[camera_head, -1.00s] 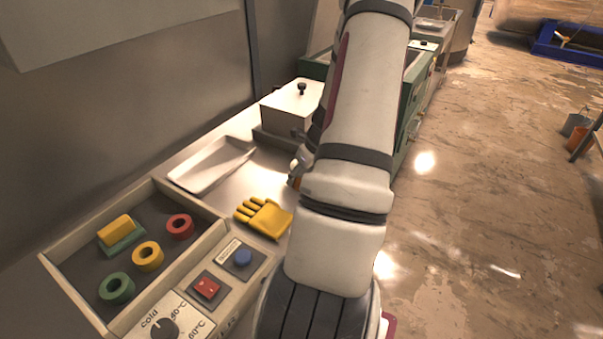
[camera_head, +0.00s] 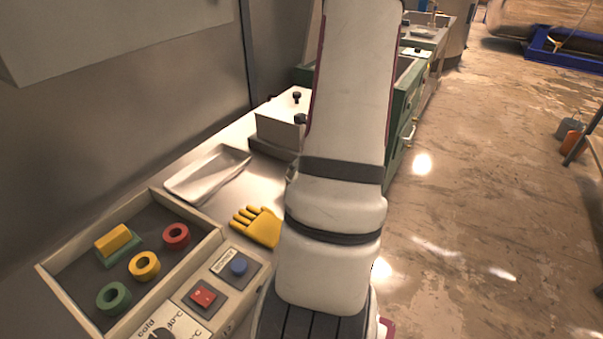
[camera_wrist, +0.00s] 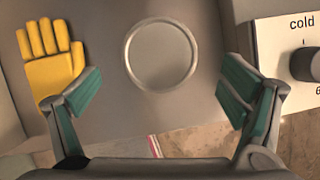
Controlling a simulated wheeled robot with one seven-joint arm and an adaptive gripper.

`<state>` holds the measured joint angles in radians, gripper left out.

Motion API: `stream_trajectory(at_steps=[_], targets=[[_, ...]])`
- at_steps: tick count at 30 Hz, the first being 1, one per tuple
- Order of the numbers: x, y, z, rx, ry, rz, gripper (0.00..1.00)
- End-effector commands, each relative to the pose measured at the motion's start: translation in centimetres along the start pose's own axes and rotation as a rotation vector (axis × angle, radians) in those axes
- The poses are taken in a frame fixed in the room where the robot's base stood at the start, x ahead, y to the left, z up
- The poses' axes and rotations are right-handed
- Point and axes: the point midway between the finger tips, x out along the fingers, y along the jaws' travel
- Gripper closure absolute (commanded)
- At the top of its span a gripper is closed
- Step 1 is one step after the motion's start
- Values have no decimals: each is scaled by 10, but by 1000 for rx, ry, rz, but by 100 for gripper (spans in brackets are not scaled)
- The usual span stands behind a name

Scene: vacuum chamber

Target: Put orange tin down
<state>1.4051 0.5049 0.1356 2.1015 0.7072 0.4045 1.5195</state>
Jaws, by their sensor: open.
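In the wrist view a round, pale metal-rimmed disc (camera_wrist: 161,55) lies on the grey worktop (camera_wrist: 105,30). It looks like the top of the tin seen from above; no orange side shows. My gripper (camera_wrist: 161,84) is open, its green-padded fingers spread wide to the left and right of the disc, with clear gaps on both sides. In the head view my arm hides the gripper and the tin.
A yellow glove (camera_head: 257,226) lies left of the fingers in the wrist view (camera_wrist: 52,65). A dial panel (camera_wrist: 290,45) is at right. A white tray (camera_head: 208,175), a lidded box (camera_head: 283,121) and a bin of coloured rings (camera_head: 75,262) also line the bench.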

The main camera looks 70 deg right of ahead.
Motion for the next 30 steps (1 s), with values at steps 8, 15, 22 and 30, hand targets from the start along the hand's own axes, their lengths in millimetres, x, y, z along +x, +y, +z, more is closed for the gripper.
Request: stream_trajectory(at_steps=[8, 15, 22, 30], targets=[[-29, 0, 0, -2, 0, 0, 9], [-34, 8, 7, -47, -1, 7, 9], [-76, 110, 68, -615, -13, 72, 9], [-152, 274, 80, -1574, -49, 174, 9]])
